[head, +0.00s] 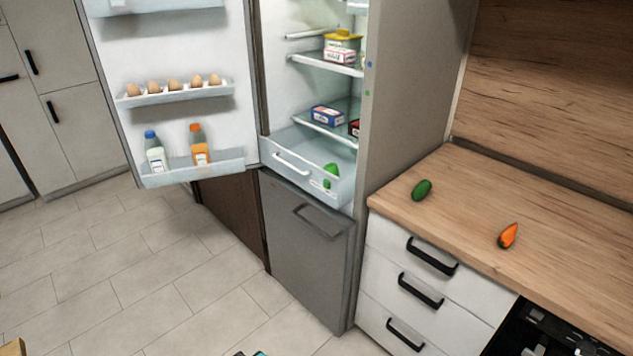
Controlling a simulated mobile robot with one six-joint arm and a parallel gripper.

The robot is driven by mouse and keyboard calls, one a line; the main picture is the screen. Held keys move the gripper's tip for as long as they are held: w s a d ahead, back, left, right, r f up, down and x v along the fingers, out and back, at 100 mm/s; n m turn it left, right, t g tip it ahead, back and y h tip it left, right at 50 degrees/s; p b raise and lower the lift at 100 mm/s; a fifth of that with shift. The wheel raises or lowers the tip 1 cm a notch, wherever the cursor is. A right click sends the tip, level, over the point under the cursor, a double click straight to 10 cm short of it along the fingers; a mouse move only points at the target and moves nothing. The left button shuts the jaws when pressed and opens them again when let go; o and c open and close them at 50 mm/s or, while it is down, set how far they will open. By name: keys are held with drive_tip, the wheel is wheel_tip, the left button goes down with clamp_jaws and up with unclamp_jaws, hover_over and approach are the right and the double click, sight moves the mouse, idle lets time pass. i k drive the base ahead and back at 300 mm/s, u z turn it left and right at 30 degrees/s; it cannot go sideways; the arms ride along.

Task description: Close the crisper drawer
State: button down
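The crisper drawer (311,180) is the clear bin at the bottom of the open fridge, with a pale bar handle (291,163) on its front. Its front stands forward of the shelf above, and part of its open top shows, so it looks partly pulled out. A green vegetable (331,171) shows in its right part. How far back the drawer reaches is hidden. My gripper is not clearly in view; only a small dark piece, too cut off to identify, shows at the bottom edge.
The fridge door (180,50) is swung wide open to the left, with eggs and two bottles on its racks. The closed lower fridge door (305,250) is below the drawer. A wooden counter (470,200) with a cucumber and carrot stands right.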

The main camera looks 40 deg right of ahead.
sight(287, 165)
drive_tip(key=u, duration=0.05)
drive_tip(key=i, duration=1)
drive_tip(key=z, duration=0.05)
